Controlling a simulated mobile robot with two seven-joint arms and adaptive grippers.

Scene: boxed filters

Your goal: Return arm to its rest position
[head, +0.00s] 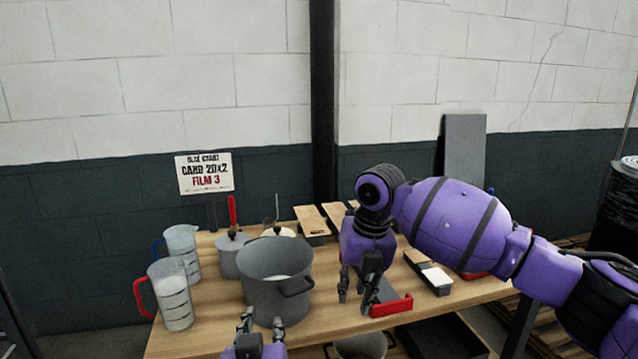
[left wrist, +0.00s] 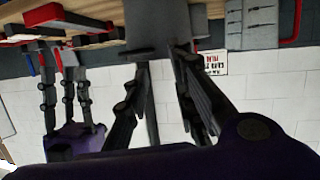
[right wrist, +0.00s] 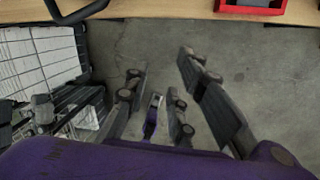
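My left gripper (head: 262,324) is low in the head view, in front of the large grey pot (head: 262,301) at the table's front edge. Its fingers (left wrist: 165,85) are apart in the left wrist view, with the pot beyond them and nothing held. My right arm (head: 445,220) comes in from the right, its elbow raised. Its gripper (head: 359,284) points down near the table's front, left of a red handle (head: 391,306). The right wrist view shows its fingers (right wrist: 172,95) apart and empty, with floor beyond.
The wooden table (head: 205,325) holds a red-handled measuring jug (head: 172,297), a blue-handled jug (head: 183,245), a lidded pot (head: 229,258) and boxes (head: 436,279). A sign (head: 204,173) stands at the back. A black-wrapped barrel (head: 616,210) stands at the right. A dark bin (head: 440,338) is under the table.

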